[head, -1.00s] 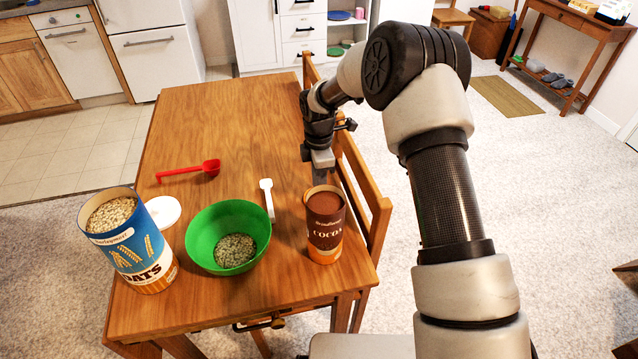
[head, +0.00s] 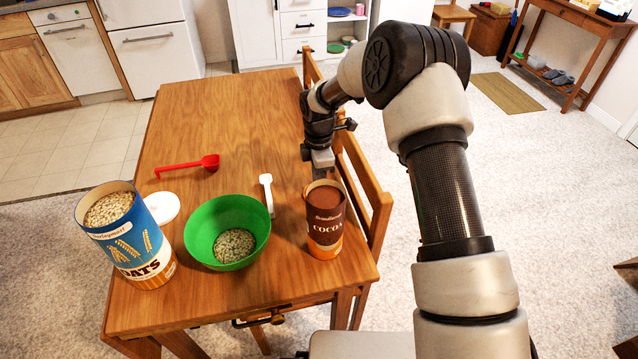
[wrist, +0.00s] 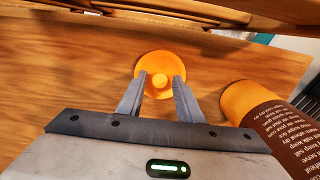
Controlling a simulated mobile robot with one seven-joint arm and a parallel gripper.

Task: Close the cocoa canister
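The cocoa canister (head: 325,226), brown with an orange base, stands upright and open on the table, with brown cocoa showing at the top. Part of it shows at the right of the wrist view (wrist: 274,127).
A green bowl (head: 200,243) with oats and a white scoop (head: 267,190) are left of the canister. An open oats canister (head: 140,262), a white lid (head: 162,207) and a red scoop (head: 185,166) lie farther left. A wooden chair (head: 375,215) stands at the table's right edge.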

